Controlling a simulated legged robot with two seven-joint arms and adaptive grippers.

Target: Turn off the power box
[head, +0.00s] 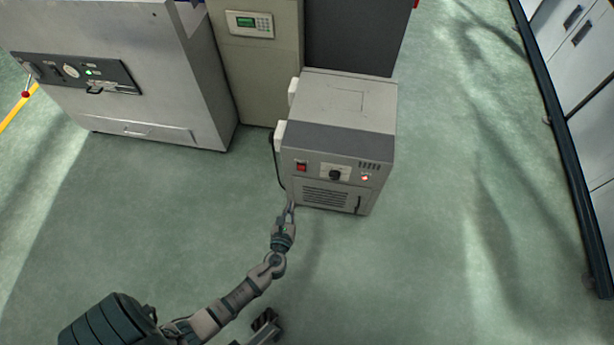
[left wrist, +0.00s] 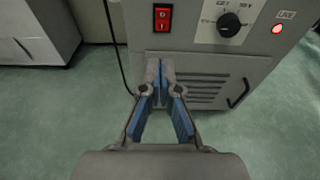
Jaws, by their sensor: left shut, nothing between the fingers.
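The power box (head: 337,140) is a grey cabinet standing on the green floor near the middle of the head view. Its front has a red rocker switch (head: 301,167), a black knob (head: 335,174), a lit red lamp (head: 365,178) and a vent. In the left wrist view the red switch (left wrist: 162,18), the knob (left wrist: 229,24) and the glowing lamp (left wrist: 278,29) show at the top. My left gripper (head: 290,207) is shut and empty, in front of the box's lower left front, below the switch. In the left wrist view its fingertips (left wrist: 160,68) meet below the switch. My right gripper is not identifiable.
A large grey machine (head: 165,75) with a dark control panel stands at the left. A beige cabinet with a keypad (head: 250,24) is behind the box. A black cable (left wrist: 113,45) hangs along the box's left side. The floor to the right is clear.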

